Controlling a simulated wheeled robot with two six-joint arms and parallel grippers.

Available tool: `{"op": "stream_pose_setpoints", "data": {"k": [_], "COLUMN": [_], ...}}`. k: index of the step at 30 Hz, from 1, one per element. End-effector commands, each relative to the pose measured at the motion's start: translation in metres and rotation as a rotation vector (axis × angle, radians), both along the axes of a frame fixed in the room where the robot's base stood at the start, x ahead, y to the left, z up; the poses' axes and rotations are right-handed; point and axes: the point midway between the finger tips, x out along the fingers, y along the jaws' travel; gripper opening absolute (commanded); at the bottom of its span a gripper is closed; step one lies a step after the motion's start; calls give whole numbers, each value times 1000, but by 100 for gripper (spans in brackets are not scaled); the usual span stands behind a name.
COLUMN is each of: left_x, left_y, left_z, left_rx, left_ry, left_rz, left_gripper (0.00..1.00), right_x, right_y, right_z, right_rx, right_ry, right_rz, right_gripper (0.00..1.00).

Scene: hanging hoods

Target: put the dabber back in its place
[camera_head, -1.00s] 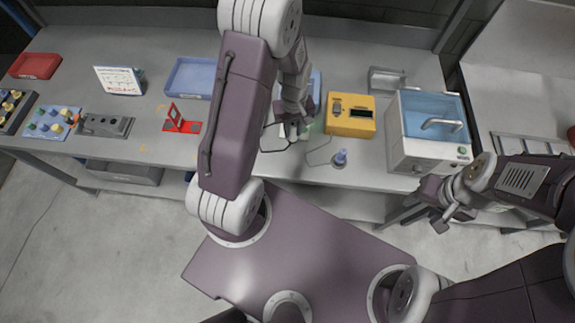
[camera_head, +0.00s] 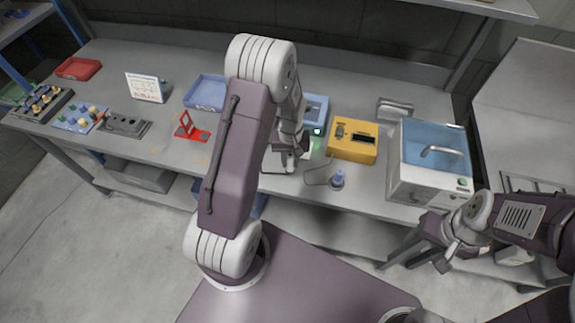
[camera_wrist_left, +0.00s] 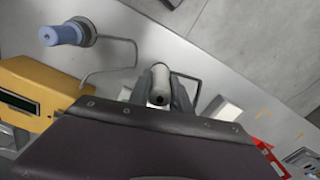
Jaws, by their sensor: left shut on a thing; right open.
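My left gripper (camera_head: 290,160) is low over the bench's front part, left of the yellow box. In the left wrist view, its fingers (camera_wrist_left: 158,90) are shut on a pale grey cylinder (camera_wrist_left: 160,78) with a dark hole in the end facing the camera. It may be the dabber; I cannot tell for sure. Its far end is hidden, so I cannot tell whether it touches the bench. A blue knobbed piece (camera_head: 338,177) stands on a round grey base near the front edge; it also shows in the left wrist view (camera_wrist_left: 60,33). My right gripper (camera_head: 442,258) is open, in front of the bench.
A yellow box (camera_head: 353,142) is behind the blue piece. A red stand (camera_head: 190,130) and blue tray (camera_head: 206,93) are left.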

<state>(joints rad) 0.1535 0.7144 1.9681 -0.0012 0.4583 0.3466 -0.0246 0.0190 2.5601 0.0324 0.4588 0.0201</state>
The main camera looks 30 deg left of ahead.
Motion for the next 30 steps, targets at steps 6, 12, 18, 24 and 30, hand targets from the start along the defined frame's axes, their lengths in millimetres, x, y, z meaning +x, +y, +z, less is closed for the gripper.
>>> {"op": "stream_pose_setpoints", "data": {"k": [6,12,18,24,30], "left_x": [3,2,4,3,3], "left_y": [13,12,12,12,12], "left_z": [-8,-38,-48,-51,-51], "left_rx": [0,-1,0,0,0], "left_ry": [0,4,-1,-1,-1], "left_rz": [-1,-1,-1,-1,-1], "left_gripper": [0,0,0,0,46], "right_x": [0,0,0,0,0], "right_y": [0,0,0,0,0], "right_z": [3,10,10,8,8], "right_rx": [0,0,0,0,0], "right_ry": [0,0,0,0,0], "right_rz": [0,0,0,0,0], "right_gripper": [51,51,51,51,51]}}
